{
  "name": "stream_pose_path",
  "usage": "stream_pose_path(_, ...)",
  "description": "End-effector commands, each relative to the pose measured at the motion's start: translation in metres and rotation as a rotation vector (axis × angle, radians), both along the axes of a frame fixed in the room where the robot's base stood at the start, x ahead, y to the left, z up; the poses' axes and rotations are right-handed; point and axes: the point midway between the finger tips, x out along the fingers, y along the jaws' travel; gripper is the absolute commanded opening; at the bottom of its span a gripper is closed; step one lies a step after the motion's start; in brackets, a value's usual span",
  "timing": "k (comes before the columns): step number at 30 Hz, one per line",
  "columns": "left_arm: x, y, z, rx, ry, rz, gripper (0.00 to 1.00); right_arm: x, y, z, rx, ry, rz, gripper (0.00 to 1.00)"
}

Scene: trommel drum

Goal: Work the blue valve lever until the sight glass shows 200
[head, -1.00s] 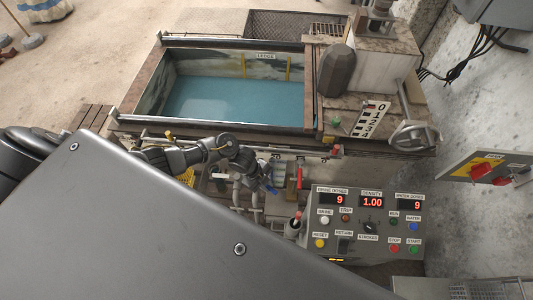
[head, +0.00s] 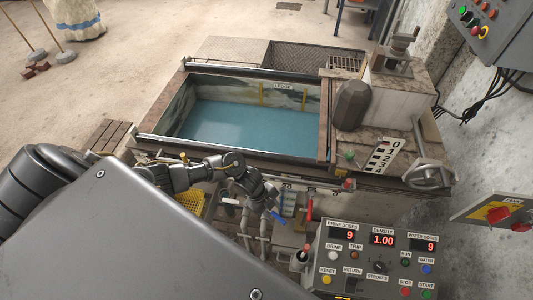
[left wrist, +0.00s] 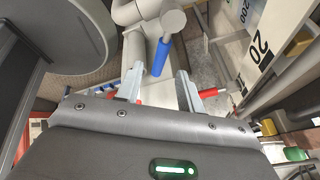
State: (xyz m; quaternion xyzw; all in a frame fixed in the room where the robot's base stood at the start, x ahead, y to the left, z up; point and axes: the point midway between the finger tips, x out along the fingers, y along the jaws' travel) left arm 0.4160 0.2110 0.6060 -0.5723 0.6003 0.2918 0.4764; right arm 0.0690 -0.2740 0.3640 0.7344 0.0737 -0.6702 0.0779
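The blue valve lever (head: 279,217) hangs below the tank's front edge in the head view. In the left wrist view the blue lever (left wrist: 161,57) points down from a grey pipe valve, just beyond the fingertips. My left gripper (left wrist: 158,82) is open, its two fingers apart on either side of the lever's line; I see no contact. In the head view my left gripper (head: 265,202) is beside the lever. A white scale plate (left wrist: 258,38) marked 20 and 200, apparently by the sight glass, is at upper right; its liquid level cannot be read. My right gripper is not in view.
A red lever (head: 309,207) is right of the blue one. The control panel (head: 345,256) shows brine doses 9, density 1.00, water doses 9. The water-filled tank (head: 325,130) stands behind, with a handwheel (head: 428,177) at its right. Pipes crowd the gripper.

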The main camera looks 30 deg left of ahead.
Motion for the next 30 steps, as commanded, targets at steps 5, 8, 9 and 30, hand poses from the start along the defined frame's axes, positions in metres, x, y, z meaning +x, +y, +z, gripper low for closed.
stream_pose_path(5,-0.004,0.016,0.034,0.002,-0.002,-0.002,0.38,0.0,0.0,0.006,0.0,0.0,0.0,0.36)
stream_pose_path(8,-0.005,0.022,0.048,0.002,-0.002,-0.001,0.38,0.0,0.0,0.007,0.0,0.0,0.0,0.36)
stream_pose_path(9,-0.006,0.024,0.052,0.002,-0.002,-0.001,0.38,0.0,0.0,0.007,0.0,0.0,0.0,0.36)
stream_pose_path(30,-0.011,-0.014,0.07,-0.04,-0.076,0.097,0.38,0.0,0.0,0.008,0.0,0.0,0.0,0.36)
